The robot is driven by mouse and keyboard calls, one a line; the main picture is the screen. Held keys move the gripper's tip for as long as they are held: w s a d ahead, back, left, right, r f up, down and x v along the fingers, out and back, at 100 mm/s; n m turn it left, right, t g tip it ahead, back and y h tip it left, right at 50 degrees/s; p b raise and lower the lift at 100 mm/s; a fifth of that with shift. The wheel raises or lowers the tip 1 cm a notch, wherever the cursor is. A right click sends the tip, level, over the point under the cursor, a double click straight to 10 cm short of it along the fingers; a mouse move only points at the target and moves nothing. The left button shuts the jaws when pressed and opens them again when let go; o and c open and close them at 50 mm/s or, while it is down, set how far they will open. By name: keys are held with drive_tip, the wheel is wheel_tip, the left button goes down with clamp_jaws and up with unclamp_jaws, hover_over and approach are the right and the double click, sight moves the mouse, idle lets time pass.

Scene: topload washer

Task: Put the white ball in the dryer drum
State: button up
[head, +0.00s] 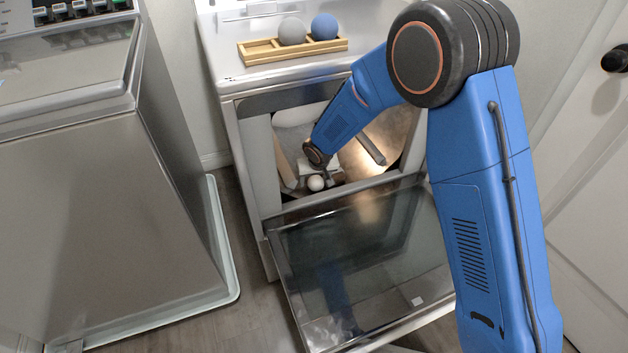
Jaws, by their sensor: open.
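The white ball (316,183) is inside the dryer opening, low and near its front edge. The dryer drum (381,142) is lit inside, and the dryer door (365,262) is folded down open in front. My arm reaches in through the opening. My gripper (318,176) is open, right by the white ball. The ball shows just below the gripper; I cannot tell whether they touch or whether the ball rests on the drum surface. Part of the fingers is hard to make out at this size.
A wooden tray (262,57) on the dryer top holds a grey ball (292,30) and a blue ball (324,26) in compartments. A washer (90,190) stands at left on a pale pan. A white door with a dark knob (616,58) is at right. The lowered dryer door juts over the floor.

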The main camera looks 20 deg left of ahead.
drive_tip(key=v, duration=1.7)
drive_tip(key=s+d+r+m, duration=0.15)
drive_tip(key=d+r, duration=0.35)
drive_tip(key=d, duration=0.5)
drive_tip(key=s+d+r+h, duration=0.1)
drive_tip(key=s+d+r, duration=0.3)
drive_tip(key=d, duration=0.5)
drive_tip(key=s+d+r+m, duration=0.1)
drive_tip(key=d+r, duration=0.5)
drive_tip(key=d, duration=0.4)
drive_tip(key=s+d+r+m, duration=0.1)
drive_tip(key=s+d, duration=0.8)
drive_tip(key=s, duration=0.3)
drive_tip(key=s+d+m+t+h, duration=0.1)
drive_tip(key=s+d+m, duration=0.1)
drive_tip(key=s+d, duration=0.6)
drive_tip(key=s, duration=0.3)
drive_tip(key=shift+s+d+r, duration=0.35)
drive_tip(key=shift+s+d, duration=0.05)
